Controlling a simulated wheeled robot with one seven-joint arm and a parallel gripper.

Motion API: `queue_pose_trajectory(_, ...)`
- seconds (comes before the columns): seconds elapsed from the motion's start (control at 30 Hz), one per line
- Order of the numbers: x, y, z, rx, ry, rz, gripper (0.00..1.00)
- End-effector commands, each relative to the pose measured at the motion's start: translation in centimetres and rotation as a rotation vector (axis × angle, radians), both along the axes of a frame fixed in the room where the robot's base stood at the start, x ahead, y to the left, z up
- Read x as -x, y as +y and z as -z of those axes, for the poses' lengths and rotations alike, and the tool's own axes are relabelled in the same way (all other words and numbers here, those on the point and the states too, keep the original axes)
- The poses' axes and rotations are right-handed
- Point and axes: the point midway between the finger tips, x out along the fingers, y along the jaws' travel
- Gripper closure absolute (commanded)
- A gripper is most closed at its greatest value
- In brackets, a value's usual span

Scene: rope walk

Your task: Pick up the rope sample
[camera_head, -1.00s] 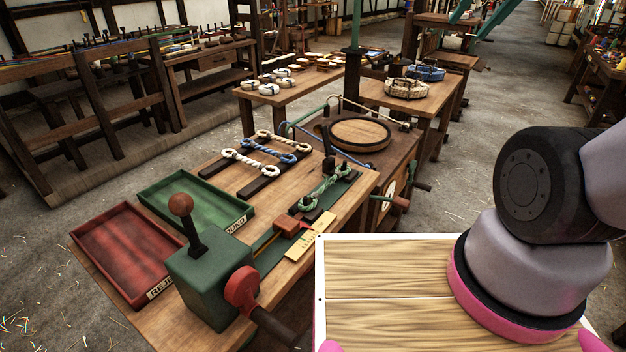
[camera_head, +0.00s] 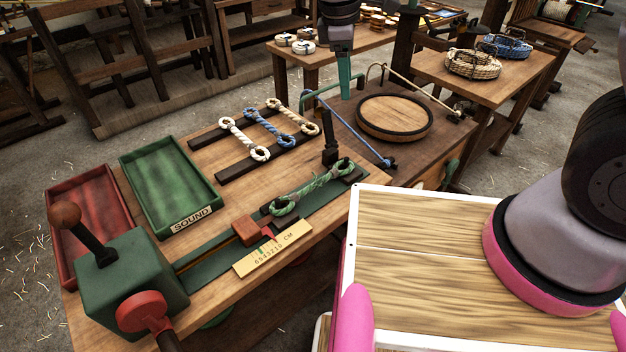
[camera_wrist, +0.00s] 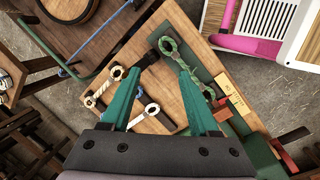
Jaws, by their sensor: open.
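A green rope sample (camera_head: 312,188) with an eye at each end lies on the green rail of the tester, between a dark post and a red slider; it shows too in the wrist view (camera_wrist: 187,70). My gripper (camera_wrist: 160,70) is open and empty, its teal fingers spread above the bench. In the head view my gripper (camera_head: 344,75) hangs beyond the bench's far edge, above and behind the green sample, apart from it. A white sample (camera_head: 243,139), a blue sample (camera_head: 269,128) and a cream sample (camera_head: 293,117) lie across two dark strips.
A green tray (camera_head: 170,180) labelled SOUND and a red tray (camera_head: 88,215) stand at left. The tester's green block (camera_head: 130,275) has a lever and red knob. A brass plate (camera_head: 272,248) lies by the rail. A round wooden disc (camera_head: 394,117) sits behind.

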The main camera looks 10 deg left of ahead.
Motion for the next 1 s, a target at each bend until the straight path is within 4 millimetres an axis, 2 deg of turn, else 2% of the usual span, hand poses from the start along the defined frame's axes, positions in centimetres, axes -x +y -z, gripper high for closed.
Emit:
queue_pose_trajectory(0.03, 1.7, 2.3, 2.8, 0.063, 0.015, -0.14, 0.39)
queue_pose_trajectory(0.1, 3.6, 4.5, 5.8, 0.133, 0.027, -0.312, 0.39)
queue_pose_trajectory(0.2, 6.2, 6.9, 9.5, 0.217, 0.038, -0.519, 0.39)
queue_pose_trajectory(0.3, 8.2, 8.4, 12.2, 0.278, 0.046, -0.669, 0.39)
queue_pose_trajectory(0.4, 9.5, 9.0, 13.8, 0.314, 0.05, -0.757, 0.39)
queue_pose_trajectory(0.53, 9.8, 9.1, 15.5, 0.334, 0.053, -0.802, 0.39)
queue_pose_trajectory(0.73, 8.9, 8.3, 18.5, 0.334, 0.054, -0.802, 0.39)
queue_pose_trajectory(1.0, 8.1, 7.7, 20.5, 0.332, 0.053, -0.799, 0.39)
